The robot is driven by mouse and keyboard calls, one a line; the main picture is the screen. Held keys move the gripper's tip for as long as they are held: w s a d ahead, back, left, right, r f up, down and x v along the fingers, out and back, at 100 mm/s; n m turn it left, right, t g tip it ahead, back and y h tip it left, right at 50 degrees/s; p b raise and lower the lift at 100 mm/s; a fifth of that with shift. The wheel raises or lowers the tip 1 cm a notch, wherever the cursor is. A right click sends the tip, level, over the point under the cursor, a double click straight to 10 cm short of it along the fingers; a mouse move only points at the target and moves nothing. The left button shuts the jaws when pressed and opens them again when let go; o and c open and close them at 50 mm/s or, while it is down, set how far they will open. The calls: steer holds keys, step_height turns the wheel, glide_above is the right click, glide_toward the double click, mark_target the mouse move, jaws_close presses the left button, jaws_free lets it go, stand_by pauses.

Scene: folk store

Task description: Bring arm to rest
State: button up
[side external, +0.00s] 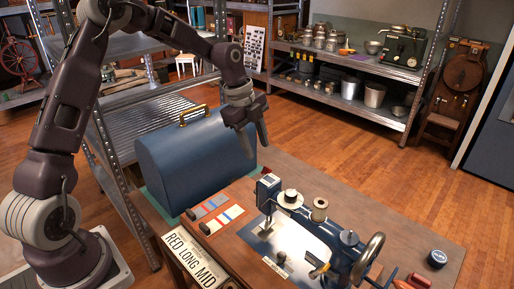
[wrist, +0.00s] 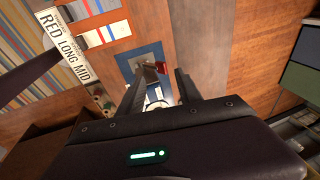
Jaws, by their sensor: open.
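My gripper (side external: 253,138) is open and empty, raised in the air with its fingers pointing down. In the side view it hangs in front of the right end of a blue domed case (side external: 190,155) with a brass handle, and behind the sewing machine. In the wrist view the two dark fingers of my gripper (wrist: 155,88) stand apart with nothing between them. The blue sewing machine (side external: 345,255) stands on the wooden table (side external: 405,217); in the wrist view only a small part of it shows beyond and between the fingers.
A sign reading "RED LONG MID" (side external: 194,262) is at the table's front edge, near striped cards (side external: 224,219). A dark blue round tin (side external: 437,259) and red items (side external: 412,281) lie at the right. Metal shelves (side external: 345,100) stand behind. The air around my gripper looks clear.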

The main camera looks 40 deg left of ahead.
stand_by(0.4)
steer(key=s+d+r+n+t+y, duration=0.1)
steer(key=s+d+r+n, duration=0.1)
steer(key=s+r+n, duration=0.45)
steer(key=s+d+r+n+t+y, duration=0.1)
steer(key=s+d+r+n+y, duration=0.15)
steer(key=s+r, duration=0.65)
steer(key=s+d+f+n+h, duration=0.1)
steer(key=s+n, duration=0.3)
steer(key=s, duration=0.4)
steer(key=s+d+f+n+t, duration=0.1)
steer(key=s+n, duration=0.4)
steer(key=s, duration=0.3)
steer(key=shift+s+f+h, duration=0.25)
steer(key=shift+f+h, duration=0.05)
steer(key=shift+h, duration=0.05)
